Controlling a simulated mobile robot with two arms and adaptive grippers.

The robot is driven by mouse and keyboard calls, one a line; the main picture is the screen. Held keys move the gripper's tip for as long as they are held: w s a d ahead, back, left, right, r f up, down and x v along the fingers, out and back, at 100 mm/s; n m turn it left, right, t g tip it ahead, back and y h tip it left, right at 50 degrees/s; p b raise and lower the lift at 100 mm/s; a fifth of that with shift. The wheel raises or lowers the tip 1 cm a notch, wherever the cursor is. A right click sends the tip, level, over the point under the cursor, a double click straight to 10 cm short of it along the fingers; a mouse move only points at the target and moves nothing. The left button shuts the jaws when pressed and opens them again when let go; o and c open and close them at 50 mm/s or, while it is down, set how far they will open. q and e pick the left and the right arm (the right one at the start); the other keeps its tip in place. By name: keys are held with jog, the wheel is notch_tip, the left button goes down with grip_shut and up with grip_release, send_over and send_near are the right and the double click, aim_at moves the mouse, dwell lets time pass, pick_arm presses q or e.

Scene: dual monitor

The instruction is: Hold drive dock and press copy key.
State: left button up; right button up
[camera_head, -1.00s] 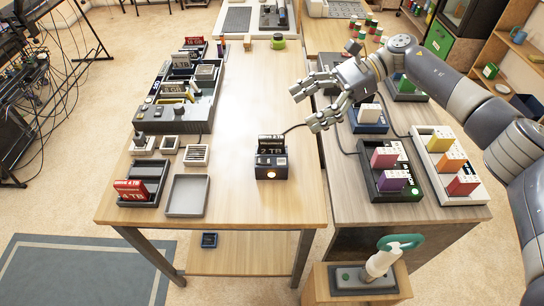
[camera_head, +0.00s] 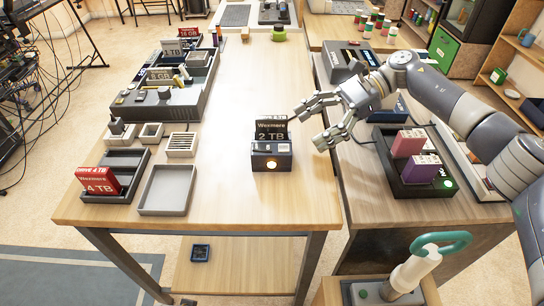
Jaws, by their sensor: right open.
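The drive dock (camera_head: 271,163) is a small dark box on the wooden table. A black drive marked 2 TB (camera_head: 271,132) stands upright in its top. A lit round orange-white button (camera_head: 271,166) shows on its front face; I cannot tell whether it is the copy key. My right gripper (camera_head: 309,126) is open and empty to the right of the dock, at about the height of the drive in the picture, apart from both. My left gripper is not in view.
A red 4 TB drive (camera_head: 97,181) sits in a black tray at left beside an empty grey tray (camera_head: 166,190). A long device with several drives (camera_head: 158,100) stands behind. A dark holder with coloured blocks (camera_head: 441,187) is at right. Table around the dock is clear.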

aim_at(287, 142)
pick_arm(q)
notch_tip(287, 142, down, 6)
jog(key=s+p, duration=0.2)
pick_arm(e)
jog(key=x, duration=0.6)
jog(key=shift+r, duration=0.1)
jog(key=b+x, duration=0.1)
jog(key=x, duration=0.2)
jog(key=shift+a+b, duration=0.1)
jog(key=shift+b, duration=0.25)
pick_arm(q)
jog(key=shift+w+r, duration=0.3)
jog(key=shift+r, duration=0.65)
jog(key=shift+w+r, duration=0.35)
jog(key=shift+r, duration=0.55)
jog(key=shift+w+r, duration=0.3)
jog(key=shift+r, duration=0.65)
pick_arm(e)
jog(key=shift+s+a+f, duration=0.15)
jog(key=shift+a+f, duration=0.15)
jog(key=c, duration=0.4)
jog(key=shift+c, duration=0.3)
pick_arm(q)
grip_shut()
